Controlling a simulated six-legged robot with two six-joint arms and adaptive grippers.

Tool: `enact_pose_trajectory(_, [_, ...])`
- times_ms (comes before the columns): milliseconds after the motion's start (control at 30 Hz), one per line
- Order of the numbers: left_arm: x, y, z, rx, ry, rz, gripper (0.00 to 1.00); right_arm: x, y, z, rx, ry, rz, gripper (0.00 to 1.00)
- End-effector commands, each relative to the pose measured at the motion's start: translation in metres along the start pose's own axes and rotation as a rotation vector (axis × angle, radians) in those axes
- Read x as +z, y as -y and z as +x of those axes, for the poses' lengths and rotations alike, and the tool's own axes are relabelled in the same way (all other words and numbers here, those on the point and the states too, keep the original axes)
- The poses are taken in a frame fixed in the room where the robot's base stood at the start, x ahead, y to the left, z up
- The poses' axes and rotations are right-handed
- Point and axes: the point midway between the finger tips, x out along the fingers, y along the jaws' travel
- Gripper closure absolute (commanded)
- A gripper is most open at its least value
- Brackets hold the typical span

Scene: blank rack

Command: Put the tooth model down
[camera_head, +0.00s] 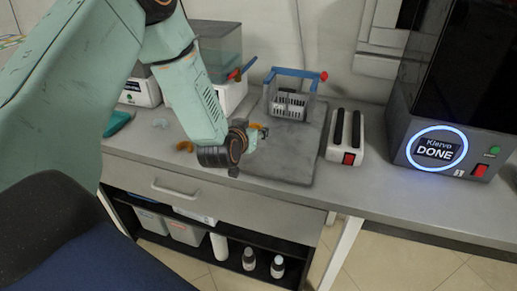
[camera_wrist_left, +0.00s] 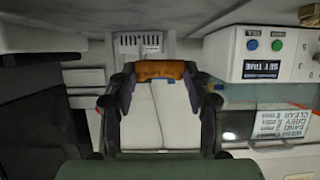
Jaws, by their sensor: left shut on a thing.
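My left gripper (camera_head: 254,133) is over the left part of the grey mat (camera_head: 298,168) on the bench. It is shut on the orange tooth model (camera_wrist_left: 160,70), which spans between both fingertips in the left wrist view. In the head view only a small orange bit of the model (camera_head: 256,126) shows at the fingertips. I cannot tell whether the model touches the mat. My right gripper is not in view.
A wire basket with a blue handle (camera_head: 297,72) stands at the mat's back. A white device with two dark slots (camera_head: 345,138) is right of the mat, then a machine reading DONE (camera_head: 437,153). Another orange piece (camera_head: 185,146) lies left. The mat's front is clear.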

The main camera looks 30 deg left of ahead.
Motion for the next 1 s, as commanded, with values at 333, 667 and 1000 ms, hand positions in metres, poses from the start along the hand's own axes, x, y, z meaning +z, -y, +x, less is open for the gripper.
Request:
enact_pose_trajectory(333, [0.032, -0.001, 0.013, 0.002, 0.000, 0.003, 0.68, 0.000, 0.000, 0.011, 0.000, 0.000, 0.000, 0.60])
enact_pose_trajectory(667, [0.053, -0.001, 0.022, 0.003, -0.002, 0.001, 0.67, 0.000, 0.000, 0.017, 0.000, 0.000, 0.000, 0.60])
enact_pose_trajectory(1000, [0.057, -0.001, 0.024, 0.003, -0.001, 0.001, 0.46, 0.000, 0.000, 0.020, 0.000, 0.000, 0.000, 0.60])
